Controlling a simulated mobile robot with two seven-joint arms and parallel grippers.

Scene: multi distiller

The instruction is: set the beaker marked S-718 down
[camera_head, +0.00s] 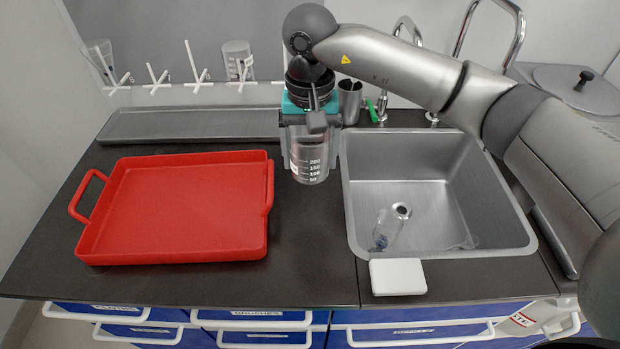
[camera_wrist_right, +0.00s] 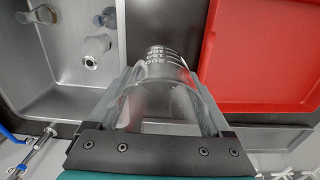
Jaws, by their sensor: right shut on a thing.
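A clear glass beaker (camera_head: 309,162) with white volume marks hangs upright in my right gripper (camera_head: 310,140), over the dark counter between the red tray and the sink. In the right wrist view the beaker (camera_wrist_right: 158,90) sits between the two fingers of the right gripper (camera_wrist_right: 160,108), which is shut on it. I cannot read an S-718 mark on it. Whether its base touches the counter is hard to tell. My left gripper is not in view.
An empty red tray (camera_head: 180,252) lies on the left of the counter. A peg rack (camera_head: 190,78) with glassware and a grey tray (camera_head: 190,123) are behind.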

